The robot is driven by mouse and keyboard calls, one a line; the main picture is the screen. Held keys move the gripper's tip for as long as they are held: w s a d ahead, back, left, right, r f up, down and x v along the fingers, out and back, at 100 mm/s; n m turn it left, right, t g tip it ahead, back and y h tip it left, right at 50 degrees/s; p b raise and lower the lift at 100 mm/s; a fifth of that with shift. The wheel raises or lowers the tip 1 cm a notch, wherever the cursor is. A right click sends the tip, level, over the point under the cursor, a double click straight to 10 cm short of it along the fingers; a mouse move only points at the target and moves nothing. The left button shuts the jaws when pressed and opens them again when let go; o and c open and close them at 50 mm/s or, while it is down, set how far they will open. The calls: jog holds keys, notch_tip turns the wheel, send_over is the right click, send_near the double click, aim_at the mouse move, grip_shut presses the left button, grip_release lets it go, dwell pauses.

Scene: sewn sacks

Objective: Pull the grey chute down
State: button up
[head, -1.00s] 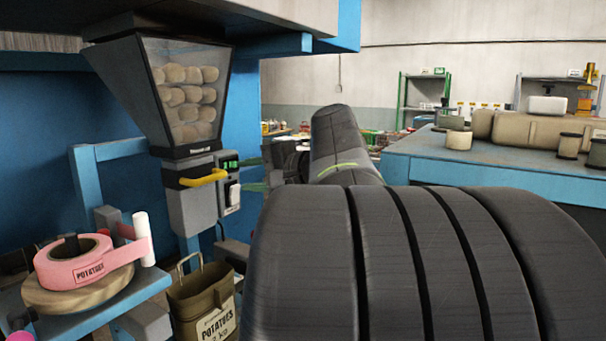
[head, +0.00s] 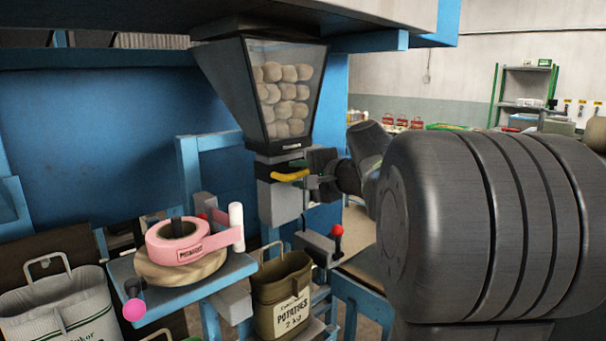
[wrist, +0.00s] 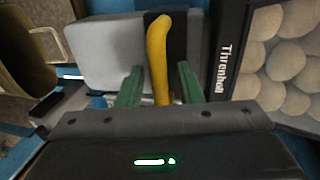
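The grey chute (head: 280,203) hangs under the clear-fronted hopper of potatoes (head: 286,95). A yellow handle (head: 289,175) crosses its top; the handle also shows in the wrist view (wrist: 157,50), in front of the grey chute (wrist: 112,55). My gripper (head: 312,182) is at the handle's right end in the head view. In the wrist view my gripper (wrist: 159,84) has its green fingers apart, one on each side of the handle's near end, with gaps visible. Whether either finger touches it is unclear. An olive sack (head: 283,295) marked POTATOES stands open below the chute.
A pink tape roll (head: 178,245) sits on a blue shelf at the left front. A red-knobbed lever (head: 337,232) stands right of the sack. A pale printed sack (head: 60,310) is at lower left. A blue beam (head: 375,41) runs overhead.

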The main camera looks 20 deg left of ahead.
jog(key=shift+c, duration=0.4)
grip_shut()
jog(key=shift+f, duration=0.15)
notch_tip(320, 180, down, 16)
jog(key=b, duration=1.5)
jog(key=shift+f+b, duration=0.15)
jog(key=shift+b, duration=0.2)
jog(key=shift+f, duration=0.1)
grip_release()
jog(key=shift+d, duration=0.1)
jog(key=shift+o, duration=0.4)
